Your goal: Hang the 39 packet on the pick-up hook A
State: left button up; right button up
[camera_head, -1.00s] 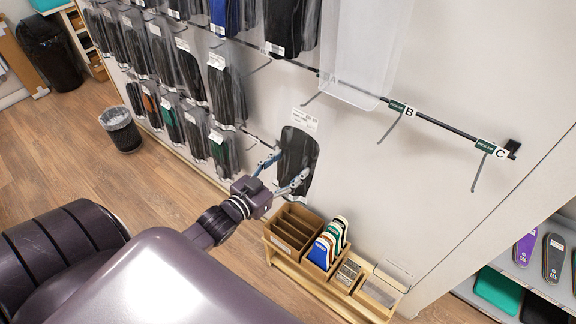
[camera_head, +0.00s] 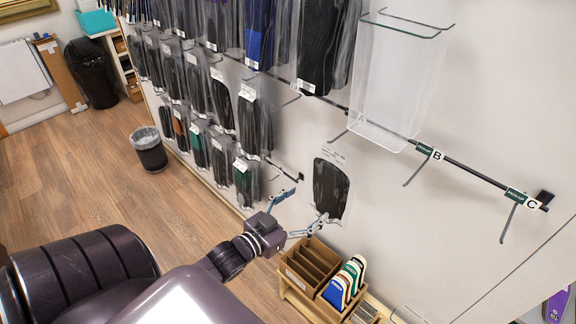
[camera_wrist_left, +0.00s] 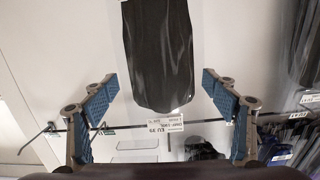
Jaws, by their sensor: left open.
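The 39 packet (camera_head: 331,188), a clear pouch with a dark insole and a white label, hangs upright against the pale wall. Its top is just below the tip of pick-up hook A (camera_head: 338,137); the contact between them is too small to tell. Hook A's tag is hidden behind a clear bin. My left gripper (camera_head: 307,206) is open below and left of the packet, one fingertip near its lower edge. The left wrist view shows the packet (camera_wrist_left: 160,55) upside down, its "EU 39" label readable, beyond the spread fingers (camera_wrist_left: 158,95). My right gripper is not in view.
The clear bin (camera_head: 392,95) is on the rail. Hooks B (camera_head: 415,172) and C (camera_head: 510,222) are empty to the right. Several hanging packets (camera_head: 222,105) fill the wall at left. A wooden organiser (camera_head: 297,285) with insoles stands below.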

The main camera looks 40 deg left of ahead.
pick_arm(q)
jog(key=s+r, duration=0.1)
jog(key=s, duration=0.9)
jog(key=s+a+f+n+g+y+b, duration=0.1)
jog(key=s+f+g, duration=0.25)
jog(key=f, duration=1.25)
jog(key=s+a+f+g+y, duration=0.1)
jog(key=s+f+g, duration=0.3)
jog(key=f, duration=1.1)
jog(key=s+d+f+m+g, duration=0.1)
jog(key=s+d+f+g, duration=0.3)
jog(key=s+f, duration=0.7)
jog(key=s+d+f+g+b, duration=0.1)
jog(key=s+d+f+g, duration=0.3)
jog(key=s+d+f, duration=0.3)
jog(key=s+f, duration=0.4)
jog(key=s, duration=0.2)
jog(key=shift+s+m+h+b, duration=0.3)
jog(key=shift+m, duration=0.1)
jog(key=shift+d+f, duration=0.1)
